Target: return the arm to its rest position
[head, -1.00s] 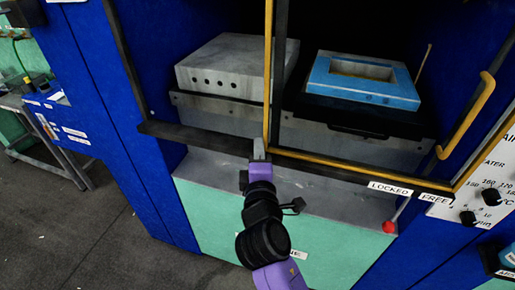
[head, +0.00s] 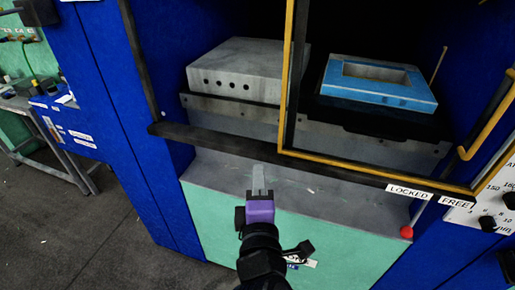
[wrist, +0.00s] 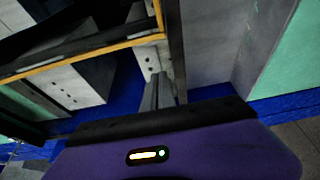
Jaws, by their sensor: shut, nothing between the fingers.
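My gripper (head: 259,181) is purple and black with pale grey fingers. In the head view its fingers are shut and empty, in front of the grey ledge of the press. The fingers also show shut in the wrist view (wrist: 158,95), with the purple gripper body (wrist: 180,150) below them. The yellow-edged door frame (head: 288,95) of the press stands just beyond and above the fingertips. In the head view a gap shows between the fingertips and the frame's lower corner.
Inside the blue press are a grey block (head: 247,72) with several holes and a blue mould (head: 380,82) with a rectangular opening. A red-knobbed lever (head: 406,232) stands at the lower right. A side table (head: 30,108) is at left. Grey floor (head: 75,245) is clear at lower left.

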